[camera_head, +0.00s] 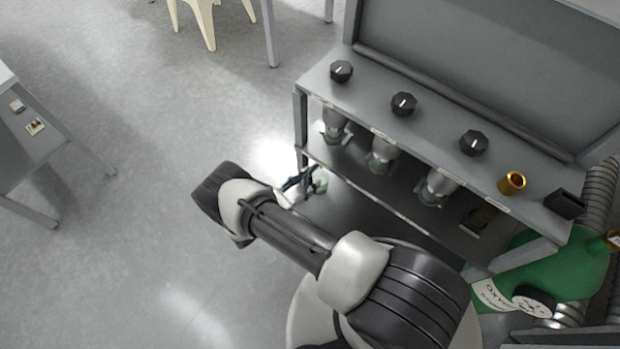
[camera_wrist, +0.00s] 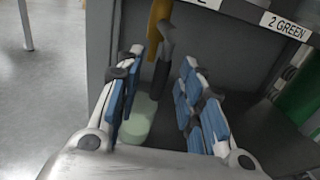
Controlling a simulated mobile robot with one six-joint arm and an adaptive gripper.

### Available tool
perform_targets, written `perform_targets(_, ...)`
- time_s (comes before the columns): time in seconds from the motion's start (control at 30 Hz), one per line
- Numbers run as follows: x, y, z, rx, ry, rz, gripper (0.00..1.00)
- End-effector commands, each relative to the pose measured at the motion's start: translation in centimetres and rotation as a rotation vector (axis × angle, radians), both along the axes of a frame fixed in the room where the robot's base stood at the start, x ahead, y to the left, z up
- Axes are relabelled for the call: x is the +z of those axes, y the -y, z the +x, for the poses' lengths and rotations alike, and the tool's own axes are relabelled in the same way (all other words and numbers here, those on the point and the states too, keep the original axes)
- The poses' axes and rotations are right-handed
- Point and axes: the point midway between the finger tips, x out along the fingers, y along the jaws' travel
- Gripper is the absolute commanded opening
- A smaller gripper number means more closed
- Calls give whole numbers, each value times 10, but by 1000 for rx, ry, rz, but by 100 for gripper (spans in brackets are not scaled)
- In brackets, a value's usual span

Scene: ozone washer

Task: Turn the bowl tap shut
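In the wrist view a brass pipe (camera_wrist: 157,28) comes down under the bench top, with a dark tap lever (camera_wrist: 164,55) beside it. I take this to be the bowl tap. A pale green bowl (camera_wrist: 138,125) stands below it, partly hidden by my left finger. My gripper (camera_wrist: 161,62) is open, with one blue-padded finger on each side of the lever; whether either touches it I cannot tell. In the head view my gripper (camera_head: 300,182) is at the left end of the lower shelf, and the tap is too small to make out.
The grey bench (camera_head: 440,128) has several black fittings and a brass cup (camera_head: 512,182) on top. Glass vessels (camera_head: 437,187) stand underneath along the shelf. A green oxygen cylinder (camera_head: 550,262) is at the right. The floor left of the bench is clear up to a side table (camera_head: 22,150).

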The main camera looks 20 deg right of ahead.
Motion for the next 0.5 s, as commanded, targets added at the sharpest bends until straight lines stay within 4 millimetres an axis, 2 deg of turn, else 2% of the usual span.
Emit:
perform_targets(0.13,0,9,4,-1,0,1,35)
perform_targets(0.43,0,11,5,0,0,1,35)
perform_targets(0.5,0,11,5,0,0,1,30)
